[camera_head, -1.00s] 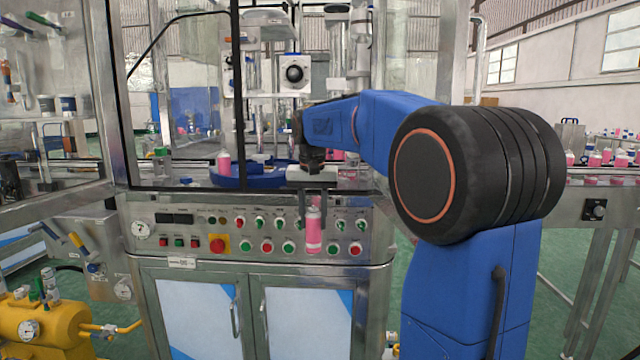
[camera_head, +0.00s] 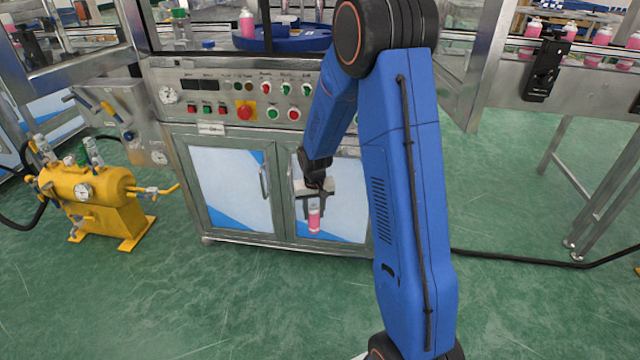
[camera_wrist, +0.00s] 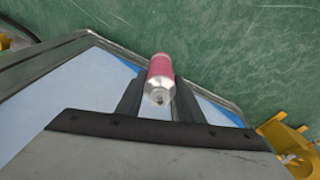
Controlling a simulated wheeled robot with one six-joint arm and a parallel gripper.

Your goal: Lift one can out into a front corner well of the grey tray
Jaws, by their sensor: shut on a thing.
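A pink can with a silver top (camera_head: 314,219) hangs upright in my gripper (camera_head: 315,207), in front of the machine's lower cabinet doors. In the wrist view the can (camera_wrist: 161,79) sits between the two dark fingers of my gripper (camera_wrist: 159,92), which are shut on it. The can is clear of the floor. The grey tray is not in view in either picture.
The machine's cabinet (camera_head: 230,190) and button panel (camera_head: 235,97) stand close behind the can. A yellow tank (camera_head: 90,195) is on the floor at left. A conveyor with several pink cans (camera_head: 602,36) runs at upper right. Green floor (camera_head: 250,300) is open in front.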

